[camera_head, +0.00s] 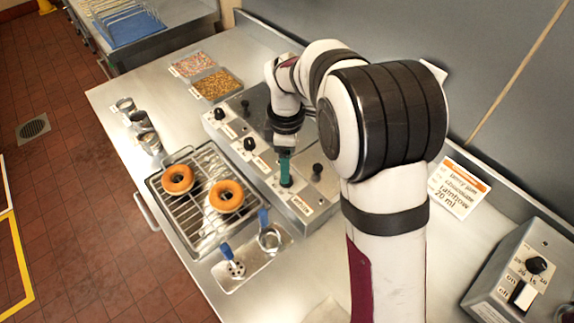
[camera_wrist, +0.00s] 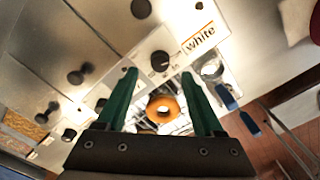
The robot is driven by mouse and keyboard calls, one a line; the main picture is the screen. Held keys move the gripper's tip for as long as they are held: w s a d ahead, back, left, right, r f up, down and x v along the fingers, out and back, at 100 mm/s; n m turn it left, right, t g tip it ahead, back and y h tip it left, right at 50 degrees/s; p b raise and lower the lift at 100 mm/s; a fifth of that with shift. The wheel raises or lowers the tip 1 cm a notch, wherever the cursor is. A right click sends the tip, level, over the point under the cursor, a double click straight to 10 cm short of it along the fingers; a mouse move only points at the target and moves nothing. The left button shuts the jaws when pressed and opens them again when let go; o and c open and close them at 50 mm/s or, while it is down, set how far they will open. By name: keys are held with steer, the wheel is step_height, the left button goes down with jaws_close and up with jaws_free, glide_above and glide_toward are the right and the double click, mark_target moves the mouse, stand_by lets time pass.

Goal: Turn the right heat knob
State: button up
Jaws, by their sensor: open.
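My gripper (camera_head: 285,170) has teal fingers pointing down over the right end of the metal glaze machine (camera_head: 300,190). In the wrist view the fingers (camera_wrist: 158,74) are open, with a gap between them. The black right heat knob (camera_wrist: 160,61) shows in that gap, at the level of the fingertips in the picture, with dial markings round it. I cannot tell whether the fingers touch it. In the head view the fingers hide this knob. The middle knob (camera_head: 249,143) and left knob (camera_head: 219,113) stand free. A "white" label (camera_wrist: 199,38) sits near the right knob.
A taller black knob (camera_head: 317,170) stands behind the gripper. A wire rack (camera_head: 197,222) with two doughnuts (camera_head: 178,179) (camera_head: 226,195) is in front of the machine. A tray (camera_head: 252,262) with blue-handled tools lies nearby. A control box (camera_head: 524,270) stands at the right.

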step_height(320, 180, down, 5)
stand_by(0.3)
jaws_close()
